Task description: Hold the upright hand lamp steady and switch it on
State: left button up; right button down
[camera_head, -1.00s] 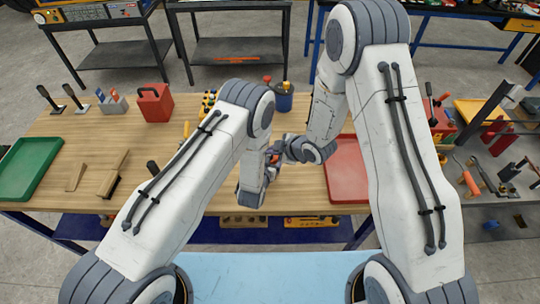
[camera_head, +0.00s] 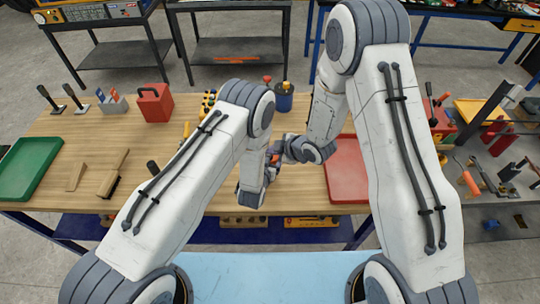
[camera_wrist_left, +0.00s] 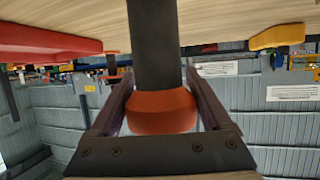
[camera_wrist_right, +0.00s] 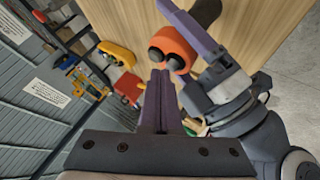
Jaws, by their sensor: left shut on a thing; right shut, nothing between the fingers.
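The hand lamp has a dark shaft (camera_wrist_left: 155,40) and an orange end (camera_wrist_left: 162,108), both filling the middle of the left wrist view. My left gripper (camera_wrist_left: 158,80) is shut on it, with a finger on either side. In the right wrist view the orange end (camera_wrist_right: 178,45) carries two dark round parts. My right gripper (camera_wrist_right: 160,74) is shut and empty, its fingertips close beside the orange end; I cannot tell whether they touch. In the head view both grippers meet over the workbench, and the arms mostly hide the lamp. Whether it is lit cannot be told.
The wooden workbench (camera_head: 75,135) holds a green tray (camera_head: 30,168) at left, a red tray (camera_head: 346,170) at right, a red can (camera_head: 154,103) and a brush (camera_head: 113,174). A blue cup (camera_head: 284,97) stands behind the grippers.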

aim_at(272, 159)
jog(key=shift+f, duration=0.2)
dwell(0.5)
jog(key=shift+f, duration=0.25)
jog(key=shift+r, duration=0.45)
notch_tip(272, 159, up, 6)
dwell(0.8)
